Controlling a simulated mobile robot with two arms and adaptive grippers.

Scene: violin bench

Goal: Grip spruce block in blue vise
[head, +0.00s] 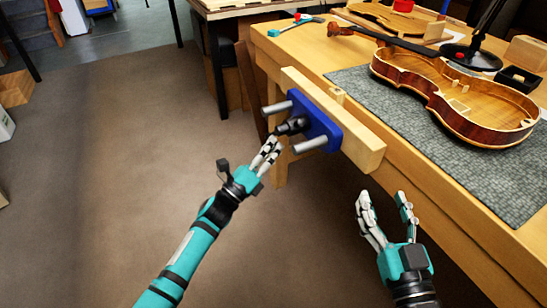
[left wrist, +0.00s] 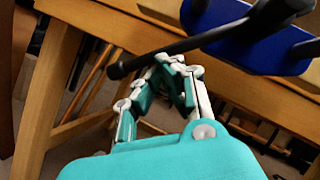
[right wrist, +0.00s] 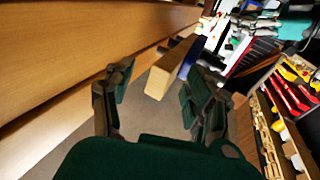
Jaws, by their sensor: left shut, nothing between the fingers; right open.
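The blue vise (head: 320,122) is mounted on the bench's front edge, with a long pale wooden jaw (head: 355,142), two steel rods and a dark screw end. It also shows in the left wrist view (left wrist: 262,50), with its black handle bar (left wrist: 160,58). A small pale block (head: 337,95), apparently the spruce block, shows behind the wooden jaw; its lower part is hidden. My left gripper (head: 271,147) is shut and empty, its fingertips close to the handle bar; contact is unclear. My right gripper (head: 384,196) is open and empty, below and right of the jaw's near end (right wrist: 158,83).
The workbench (head: 440,180) carries a grey mat (head: 400,110), an open violin body (head: 450,95), a black tray (head: 515,80), a lamp base (head: 472,57) and a wooden block (head: 526,52). The floor (head: 110,150) left of the bench is clear.

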